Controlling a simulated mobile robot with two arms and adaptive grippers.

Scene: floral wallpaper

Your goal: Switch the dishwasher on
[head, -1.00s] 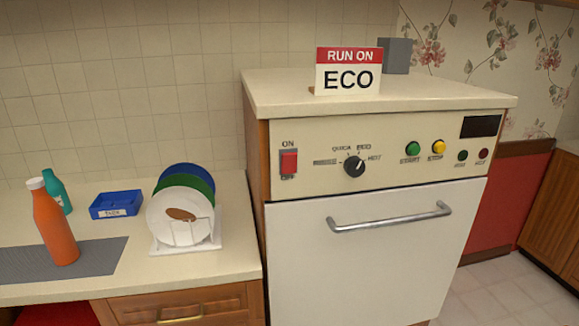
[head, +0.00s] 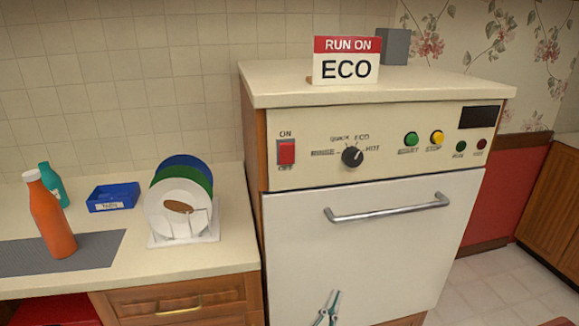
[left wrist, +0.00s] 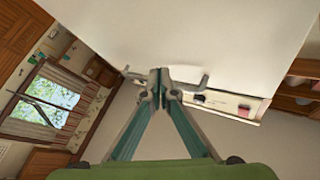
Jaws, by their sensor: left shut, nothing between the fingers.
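The dishwasher (head: 350,250) stands at the centre of the head view, its white door closed under a cream control panel (head: 320,175). The panel has a red ON/OFF rocker switch (head: 287,152), a black program knob (head: 352,156), a green START button (head: 411,139) and a yellow STOP button (head: 437,138). The display (head: 478,117) is dark. A sign (head: 346,61) on top reads "RUN ON ECO". My left gripper (head: 332,297) is shut and empty, low in front of the door, below the handle (head: 388,211). It also shows in the left wrist view (left wrist: 159,76). My right gripper is not in view.
The counter at left holds an orange bottle (head: 50,215), a teal bottle (head: 54,183), a blue tray (head: 114,197) and a rack of plates (head: 180,200). A grey box (head: 396,46) stands behind the sign. The bar handle sticks out from the door.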

